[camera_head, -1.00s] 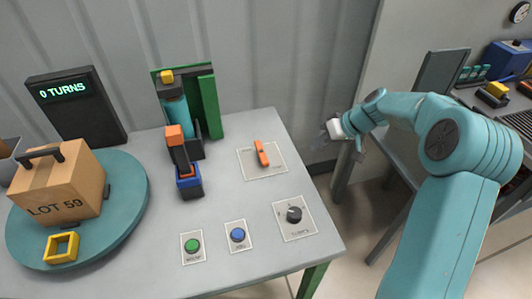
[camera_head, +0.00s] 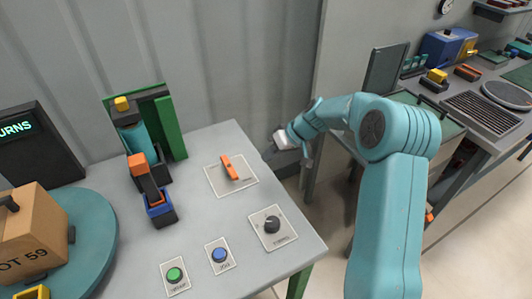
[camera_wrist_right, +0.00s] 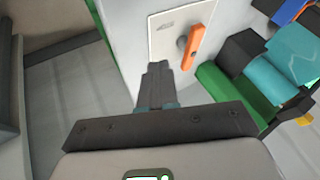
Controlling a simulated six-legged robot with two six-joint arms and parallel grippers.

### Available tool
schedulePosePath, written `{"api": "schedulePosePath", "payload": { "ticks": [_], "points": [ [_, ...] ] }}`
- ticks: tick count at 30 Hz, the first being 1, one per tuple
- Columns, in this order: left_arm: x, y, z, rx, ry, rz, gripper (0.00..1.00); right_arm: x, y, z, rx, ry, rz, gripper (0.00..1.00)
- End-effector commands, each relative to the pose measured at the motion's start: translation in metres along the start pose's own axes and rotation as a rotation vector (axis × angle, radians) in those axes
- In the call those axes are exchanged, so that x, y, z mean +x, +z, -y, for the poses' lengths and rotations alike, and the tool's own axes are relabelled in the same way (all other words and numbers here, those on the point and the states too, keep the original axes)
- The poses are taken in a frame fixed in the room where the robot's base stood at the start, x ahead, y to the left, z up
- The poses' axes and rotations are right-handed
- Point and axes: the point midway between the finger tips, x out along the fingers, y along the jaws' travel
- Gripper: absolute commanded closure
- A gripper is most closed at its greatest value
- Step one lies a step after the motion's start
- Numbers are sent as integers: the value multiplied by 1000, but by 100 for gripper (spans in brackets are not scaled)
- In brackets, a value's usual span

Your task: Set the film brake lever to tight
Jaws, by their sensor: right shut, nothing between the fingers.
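An orange lever (camera_head: 230,167) sits on a pale plate (camera_head: 213,184) on the grey table, right of the blue-based device. The plate's small markings are too small to read in the head view. My right gripper (camera_head: 269,151) is shut and empty, just off the table's right edge, to the right of the lever. In the right wrist view, my shut fingers (camera_wrist_right: 157,68) point toward the plate (camera_wrist_right: 160,42), with the orange lever (camera_wrist_right: 193,47) to their right and apart from them. My left gripper is not in view.
A black knob (camera_head: 272,224), a blue button (camera_head: 219,255) and a green button (camera_head: 174,274) line the table's front. The film roll stand (camera_head: 170,125) and an orange-topped device (camera_head: 160,211) stand left of the lever. A boxed carton (camera_head: 32,236) sits on the turntable (camera_head: 100,230).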

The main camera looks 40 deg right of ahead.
Motion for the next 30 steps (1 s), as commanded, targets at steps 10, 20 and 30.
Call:
{"api": "schedulePosePath", "payload": {
  "ticks": [10,20,30],
  "points": [
    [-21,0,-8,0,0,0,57,71,-4,10,-4,-3,3,100],
    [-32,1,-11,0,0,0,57,87,-2,37,-1,-1,1,100],
    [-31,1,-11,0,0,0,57,88,-2,38,-1,0,0,100]
  ]
}}
